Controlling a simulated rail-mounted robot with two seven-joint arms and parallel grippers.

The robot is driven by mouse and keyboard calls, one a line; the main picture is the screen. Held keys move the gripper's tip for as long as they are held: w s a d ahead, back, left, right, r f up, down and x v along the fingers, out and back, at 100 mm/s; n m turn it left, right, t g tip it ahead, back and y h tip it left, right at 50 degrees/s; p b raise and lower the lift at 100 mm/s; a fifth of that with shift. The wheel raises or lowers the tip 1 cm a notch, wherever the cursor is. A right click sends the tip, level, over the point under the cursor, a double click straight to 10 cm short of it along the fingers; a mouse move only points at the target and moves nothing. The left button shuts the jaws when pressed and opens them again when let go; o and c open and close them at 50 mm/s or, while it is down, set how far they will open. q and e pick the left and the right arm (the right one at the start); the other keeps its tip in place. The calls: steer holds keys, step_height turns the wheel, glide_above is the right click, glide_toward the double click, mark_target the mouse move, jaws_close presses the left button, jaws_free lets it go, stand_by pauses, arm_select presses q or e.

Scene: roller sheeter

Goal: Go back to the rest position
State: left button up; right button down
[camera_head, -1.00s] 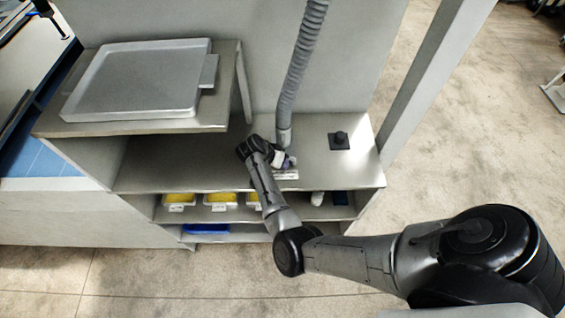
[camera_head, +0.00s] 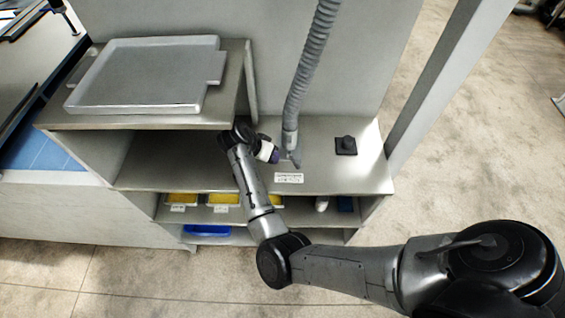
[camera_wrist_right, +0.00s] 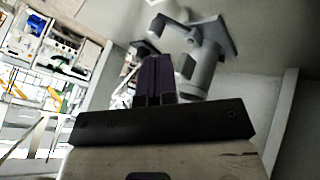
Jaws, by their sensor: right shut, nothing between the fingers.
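My right gripper (camera_head: 276,156) is shut and empty. In the head view it is in front of the wall, above the grey counter (camera_head: 330,175) and left of the hanging grey hose (camera_head: 304,75). In the right wrist view its dark purple fingers (camera_wrist_right: 155,78) are pressed together with nothing between them. My right arm reaches in from the lower right, bent at the elbow. My left gripper is in none of the views.
A grey tray (camera_head: 140,97) sits on the raised shelf at left. A small black knob on a square base (camera_head: 346,146) stands on the counter. Yellow-filled bins (camera_head: 182,206) and a blue tray (camera_head: 207,230) are below. A post stands at right.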

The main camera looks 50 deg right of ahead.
steer(key=shift+v, duration=1.5)
